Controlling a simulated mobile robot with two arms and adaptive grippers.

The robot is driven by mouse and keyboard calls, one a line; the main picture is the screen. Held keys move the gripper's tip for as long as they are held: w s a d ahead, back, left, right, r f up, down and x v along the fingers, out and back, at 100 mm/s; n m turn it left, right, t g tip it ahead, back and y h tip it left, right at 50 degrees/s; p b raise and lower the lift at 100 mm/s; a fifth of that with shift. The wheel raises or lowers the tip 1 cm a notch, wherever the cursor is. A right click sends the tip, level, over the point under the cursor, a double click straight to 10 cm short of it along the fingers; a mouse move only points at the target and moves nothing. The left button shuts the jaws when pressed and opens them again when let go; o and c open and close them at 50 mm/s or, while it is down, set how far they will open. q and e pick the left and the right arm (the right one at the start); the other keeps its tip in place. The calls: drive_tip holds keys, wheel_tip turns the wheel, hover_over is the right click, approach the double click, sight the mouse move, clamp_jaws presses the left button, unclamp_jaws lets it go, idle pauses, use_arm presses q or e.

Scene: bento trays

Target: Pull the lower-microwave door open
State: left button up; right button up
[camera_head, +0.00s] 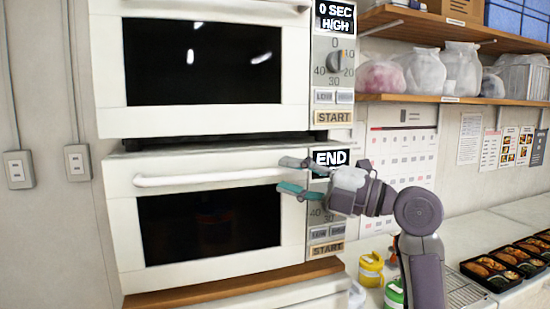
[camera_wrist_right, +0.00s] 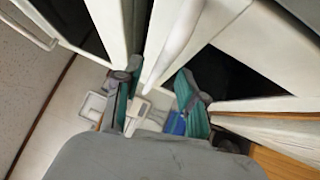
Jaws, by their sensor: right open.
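The lower microwave (camera_head: 125,215) is white, with a dark door window (camera_head: 210,225) and a display reading END. Its door looks shut in the head view. A white horizontal bar handle (camera_head: 200,180) runs along the top of the door. My right gripper (camera_head: 285,175) is at the right end of this handle, one teal-tipped finger above the bar and one below. It is open, with the bar between its fingers. In the right wrist view the handle (camera_wrist_right: 176,42) reaches down between the fingers of the gripper (camera_wrist_right: 158,72). Contact cannot be told. My left gripper is not in view.
An upper microwave (camera_head: 115,118) sits directly above. The lower one's control panel (camera_head: 327,232) is partly behind my right gripper. Yellow (camera_head: 371,270) and green-lidded (camera_head: 394,293) containers stand at lower right, near black bento trays (camera_head: 480,278).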

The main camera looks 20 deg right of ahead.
sight(281, 174)
drive_tip(key=shift+p+x, duration=0.55)
drive_tip(key=shift+x, duration=1.25)
clamp_jaws()
